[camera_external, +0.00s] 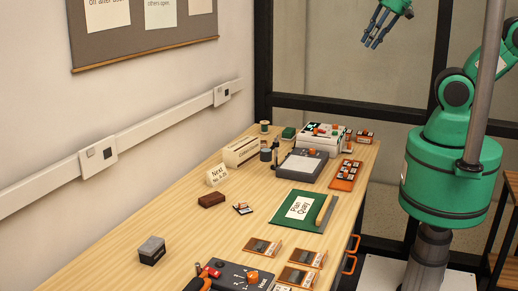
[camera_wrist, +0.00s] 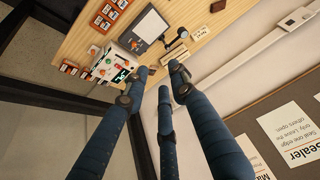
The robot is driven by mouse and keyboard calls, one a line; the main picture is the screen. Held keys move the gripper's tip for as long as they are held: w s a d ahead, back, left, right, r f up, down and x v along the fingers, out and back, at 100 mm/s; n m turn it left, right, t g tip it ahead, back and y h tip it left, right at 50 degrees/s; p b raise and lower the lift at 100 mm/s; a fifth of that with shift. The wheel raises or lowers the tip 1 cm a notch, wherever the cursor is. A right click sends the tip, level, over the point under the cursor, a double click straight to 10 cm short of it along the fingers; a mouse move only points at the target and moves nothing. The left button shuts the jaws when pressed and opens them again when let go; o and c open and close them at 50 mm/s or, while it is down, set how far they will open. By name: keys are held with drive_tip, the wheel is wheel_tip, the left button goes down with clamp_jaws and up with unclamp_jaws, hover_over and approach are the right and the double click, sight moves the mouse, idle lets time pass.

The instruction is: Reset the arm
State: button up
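My green arm rises at the right of the external view. My gripper (camera_external: 374,40) hangs high at the top of that view, above and well clear of the wooden table (camera_external: 185,238). Its dark blue fingers are spread apart and empty. In the wrist view, the fingers of my gripper (camera_wrist: 157,84) reach up the picture with gaps between them and nothing held. The table (camera_wrist: 75,42) shows beyond them at the top left. The upper part of my arm is cut off by the picture's edge.
On the table are a green mat (camera_external: 281,210), a grey device with a white panel (camera_external: 301,166), a white machine (camera_external: 322,137), a brown block (camera_external: 211,199) and a grey-topped box (camera_external: 152,251). A black frame post (camera_external: 263,70) stands behind. The air around my gripper is clear.

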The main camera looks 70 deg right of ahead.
drive_tip(key=shift+s+f, duration=0.1)
idle(0.3)
wheel_tip(320, 180, down, 5)
drive_tip(key=b, duration=0.5)
drive_tip(key=shift+f, duration=0.15)
